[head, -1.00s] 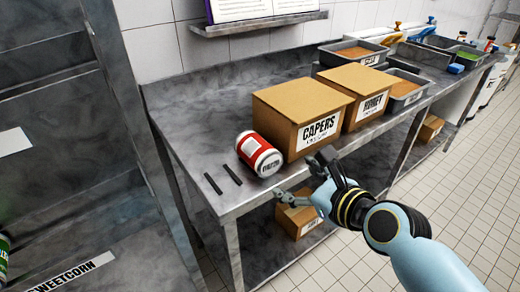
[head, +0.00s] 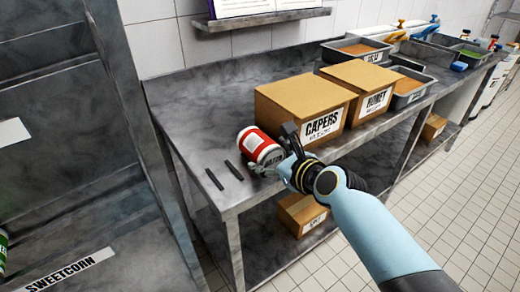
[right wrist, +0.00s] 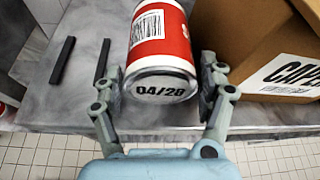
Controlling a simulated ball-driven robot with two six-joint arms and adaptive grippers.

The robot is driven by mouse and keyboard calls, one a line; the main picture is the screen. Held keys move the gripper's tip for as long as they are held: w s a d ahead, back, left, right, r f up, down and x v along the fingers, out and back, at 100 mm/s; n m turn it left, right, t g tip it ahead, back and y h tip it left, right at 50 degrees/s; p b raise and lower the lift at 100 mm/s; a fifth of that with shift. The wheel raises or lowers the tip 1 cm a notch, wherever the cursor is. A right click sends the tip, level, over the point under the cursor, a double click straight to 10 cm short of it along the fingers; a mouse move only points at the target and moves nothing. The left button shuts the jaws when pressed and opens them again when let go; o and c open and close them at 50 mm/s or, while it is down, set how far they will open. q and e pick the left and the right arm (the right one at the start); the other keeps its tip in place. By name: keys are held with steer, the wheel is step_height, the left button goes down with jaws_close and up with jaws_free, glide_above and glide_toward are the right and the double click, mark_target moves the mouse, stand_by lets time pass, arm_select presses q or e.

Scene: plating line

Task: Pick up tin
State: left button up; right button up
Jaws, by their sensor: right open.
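A red and white tin (head: 259,147) lies on its side on the steel table, left of the capers box. My right gripper (head: 271,150) is open at the near end of the tin. In the right wrist view the open fingers (right wrist: 161,85) stand one on each side of that end, with small gaps visible. The left gripper is not in view.
The capers box (head: 300,105) stands close right of the tin, with the honey box (head: 362,85) beyond it. Two dark bars (head: 224,175) lie left of the tin on the steel table (head: 190,140). A shelf with a sweetcorn label (head: 70,270) is at left.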

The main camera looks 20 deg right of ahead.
mark_target(261, 137)
steer(key=shift+c, duration=0.3)
steer(key=c, duration=1.2)
steer(key=shift+r, duration=0.1)
steer(key=shift+r, duration=0.5)
steer(key=r, duration=0.1)
steer(key=r+p, duration=0.2)
steer(key=shift+s+r, duration=0.25)
steer(key=shift+r, duration=0.1)
steer(key=v, duration=0.4)
steer(key=a+r+v, duration=0.1)
steer(key=v, duration=0.3)
steer(key=p+v, duration=0.1)
steer(key=v, duration=0.3)
steer(key=shift+s+a+r, duration=0.15)
steer(key=shift+a+r, duration=0.1)
steer(key=shift+r, duration=0.2)
